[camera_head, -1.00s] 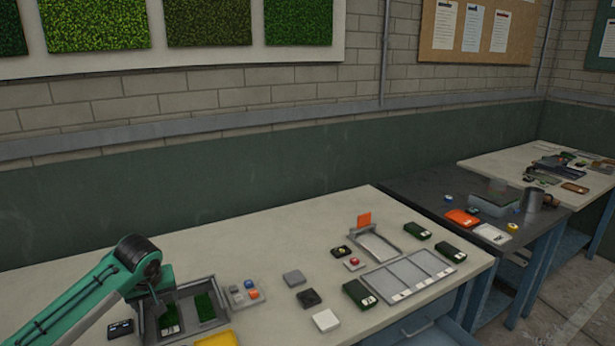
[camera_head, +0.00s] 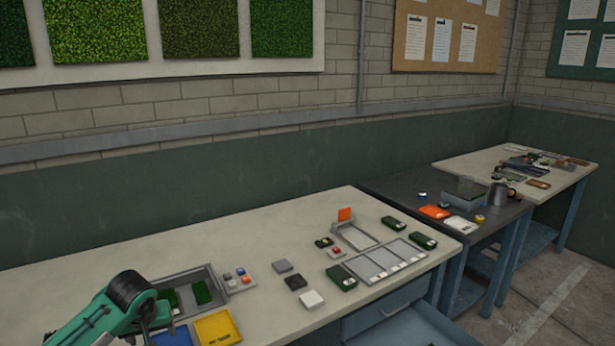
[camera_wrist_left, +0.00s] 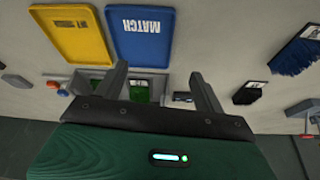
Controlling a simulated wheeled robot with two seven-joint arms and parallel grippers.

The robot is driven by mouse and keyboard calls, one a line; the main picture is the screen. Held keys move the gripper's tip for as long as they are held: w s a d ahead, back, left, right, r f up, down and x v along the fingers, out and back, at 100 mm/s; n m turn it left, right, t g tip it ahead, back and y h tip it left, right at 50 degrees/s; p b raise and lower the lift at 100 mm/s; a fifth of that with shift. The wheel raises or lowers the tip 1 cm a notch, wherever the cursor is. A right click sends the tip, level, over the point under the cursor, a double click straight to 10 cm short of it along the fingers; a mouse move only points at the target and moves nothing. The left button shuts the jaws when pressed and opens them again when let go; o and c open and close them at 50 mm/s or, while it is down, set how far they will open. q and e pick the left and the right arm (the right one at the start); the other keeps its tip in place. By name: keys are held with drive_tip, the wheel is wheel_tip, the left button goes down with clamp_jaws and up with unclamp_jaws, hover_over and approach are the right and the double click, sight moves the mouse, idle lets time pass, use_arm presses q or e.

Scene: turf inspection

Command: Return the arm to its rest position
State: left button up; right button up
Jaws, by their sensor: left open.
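My left arm comes in at the lower left of the head view, its green link ending in a black wrist joint. My left gripper (camera_head: 148,326) points down beside the blue tray (camera_head: 172,338). In the left wrist view the two dark fingers (camera_wrist_left: 162,84) are apart with nothing held between them. The grey tray (camera_head: 212,274) with dark green turf pieces (camera_head: 201,292) lies just beyond the gripper; the arm hides part of it. My right gripper is in neither view.
A yellow tray (camera_head: 218,328) lies next to the blue one. A button box (camera_head: 237,280), small blocks (camera_head: 295,282) and a sectioned grey panel (camera_head: 384,260) are further right on the bench. A dark table (camera_head: 400,187) stands beyond. The bench's back strip is clear.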

use_arm(q)
drive_tip(key=s+d+f+m+h, duration=0.2)
drive_tip(key=s+d+f+m, duration=0.2)
drive_tip(key=s+d+f, duration=0.55)
drive_tip(key=s+d+f+m+h, duration=0.1)
drive_tip(key=s+d+f, duration=0.15)
drive_tip(key=s, duration=0.55)
drive_tip(key=s+d+f+m, duration=0.1)
drive_tip(key=s+d, duration=0.3)
drive_tip(key=s, duration=0.4)
drive_tip(key=s+a+r, duration=0.1)
drive_tip(key=s+a, duration=0.2)
drive_tip(key=s, duration=0.8)
wheel_tip(320, 180, down, 29)
drive_tip(key=m+g, duration=0.1)
drive_tip(key=s+a+f+g+y, duration=0.1)
drive_tip(key=s+a+f, duration=0.2)
drive_tip(key=s+f, duration=1.6)
wheel_tip(320, 180, down, 3)
drive_tip(key=shift+s+r+g, duration=0.15)
drive_tip(key=shift+s+g, duration=0.05)
drive_tip(key=shift+g, duration=0.2)
drive_tip(key=shift+d, duration=0.1)
